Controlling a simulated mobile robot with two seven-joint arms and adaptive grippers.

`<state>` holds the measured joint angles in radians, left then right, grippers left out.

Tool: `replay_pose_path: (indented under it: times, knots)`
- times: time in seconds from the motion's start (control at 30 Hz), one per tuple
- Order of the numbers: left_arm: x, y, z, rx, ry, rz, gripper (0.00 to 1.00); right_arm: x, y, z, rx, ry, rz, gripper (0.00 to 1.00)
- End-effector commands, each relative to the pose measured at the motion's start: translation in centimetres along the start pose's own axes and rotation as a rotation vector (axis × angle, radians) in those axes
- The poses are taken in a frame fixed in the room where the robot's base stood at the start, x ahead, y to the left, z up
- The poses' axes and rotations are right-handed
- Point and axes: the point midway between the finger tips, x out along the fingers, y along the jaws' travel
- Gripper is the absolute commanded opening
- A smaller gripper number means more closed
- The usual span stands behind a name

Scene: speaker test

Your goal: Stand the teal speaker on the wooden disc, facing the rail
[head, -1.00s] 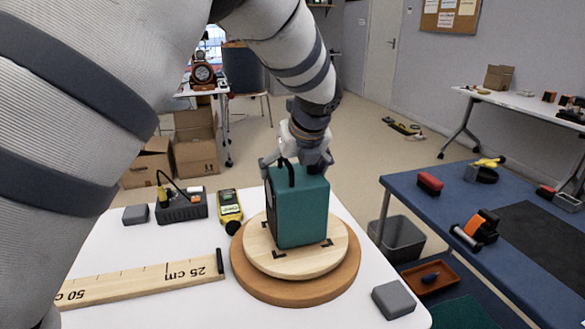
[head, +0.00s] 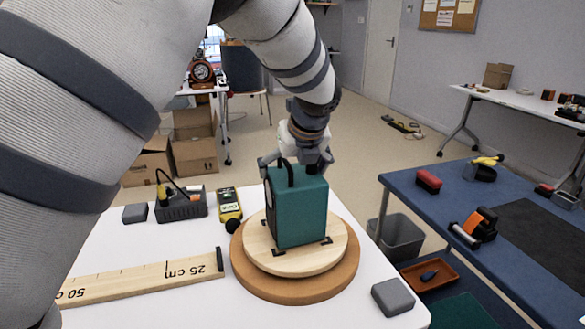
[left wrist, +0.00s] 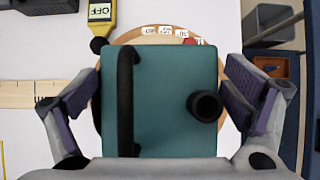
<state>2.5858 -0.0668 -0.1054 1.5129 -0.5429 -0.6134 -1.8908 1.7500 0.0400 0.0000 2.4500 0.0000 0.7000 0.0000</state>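The teal speaker (head: 300,212) stands upright on the pale wooden disc (head: 262,250), among black corner marks. Its dark front with a round shape faces left, towards the wooden rail (head: 150,281) with centimetre marks. In the left wrist view the speaker's teal top (left wrist: 165,90) shows a black handle and a round black knob. My left gripper (head: 295,163) is above the speaker, its fingers open on either side of the top. In the wrist view narrow gaps seem to lie between fingers and speaker. My right gripper is not in view.
The disc sits on a wider brown round base (head: 300,292) on the white table (head: 200,305). A yellow meter (head: 229,204), a dark box with a cable (head: 181,206) and grey blocks (head: 393,297) stand around. A blue table (head: 420,205) is to the right.

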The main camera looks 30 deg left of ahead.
Motion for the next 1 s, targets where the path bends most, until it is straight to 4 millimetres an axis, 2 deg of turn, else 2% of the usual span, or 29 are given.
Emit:
replay_pose_path:
  times: [0.37, 0.47, 0.7, 0.8, 1.0]
  knots:
    - [-0.2, 0.1, -0.2, 0.001, 0.004, 0.002, 1.00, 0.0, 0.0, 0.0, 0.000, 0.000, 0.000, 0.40]
    - [-1.9, 0.0, -0.1, 0.000, 0.001, 0.000, 1.00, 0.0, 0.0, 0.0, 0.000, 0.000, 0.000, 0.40]
    - [-8.5, 0.0, 0.1, -0.001, -0.002, -0.003, 1.00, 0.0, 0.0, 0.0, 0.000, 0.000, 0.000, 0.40]
    - [-10.5, 0.0, 0.1, -0.001, -0.002, -0.002, 1.00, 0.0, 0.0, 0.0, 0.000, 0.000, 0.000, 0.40]
    - [-12.1, 0.0, 0.0, -0.001, 0.000, -0.001, 1.00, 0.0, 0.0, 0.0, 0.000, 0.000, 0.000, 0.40]
